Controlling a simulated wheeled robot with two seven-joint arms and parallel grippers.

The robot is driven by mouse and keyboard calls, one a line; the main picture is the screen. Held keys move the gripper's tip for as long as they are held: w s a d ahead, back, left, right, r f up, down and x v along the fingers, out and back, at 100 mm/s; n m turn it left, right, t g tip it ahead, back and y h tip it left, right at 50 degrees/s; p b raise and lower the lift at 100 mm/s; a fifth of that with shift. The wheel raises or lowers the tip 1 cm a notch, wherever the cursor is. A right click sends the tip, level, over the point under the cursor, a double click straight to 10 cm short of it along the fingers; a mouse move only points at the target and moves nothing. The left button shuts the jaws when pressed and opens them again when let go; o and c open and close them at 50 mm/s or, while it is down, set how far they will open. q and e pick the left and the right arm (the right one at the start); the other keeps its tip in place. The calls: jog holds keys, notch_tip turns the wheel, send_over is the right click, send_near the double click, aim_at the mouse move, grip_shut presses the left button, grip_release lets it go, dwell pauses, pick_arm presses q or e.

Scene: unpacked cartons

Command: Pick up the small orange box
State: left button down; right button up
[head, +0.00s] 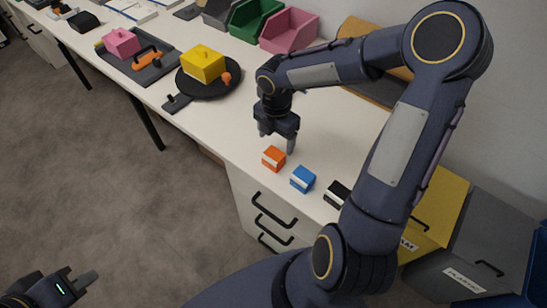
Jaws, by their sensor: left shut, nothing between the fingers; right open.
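The small orange box (273,158) sits on the white table (325,122) near its front edge. My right gripper (276,145) points down just above and behind it, with its fingers apart. One finger comes down to the right of the box; I cannot tell whether it touches. My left gripper (86,283) is at the bottom left, over the floor, shut and away from the table.
A blue box (303,179) and a black box (336,194) stand close to the right of the orange box. A black round plate (209,88) with a yellow block (203,63) lies further left. Green (257,18) and pink bins (289,30) stand behind. Drawers (265,215) are below.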

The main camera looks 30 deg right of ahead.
aim_at(275, 153)
jog(key=f, duration=0.4)
jog(key=s+f, duration=0.1)
jog(key=f, duration=0.2)
jog(key=shift+a+f+b, duration=0.1)
jog(key=shift+a+b, duration=0.2)
jog(key=shift+a, duration=0.1)
jog(key=shift+c, duration=0.3)
jog(key=c, duration=1)
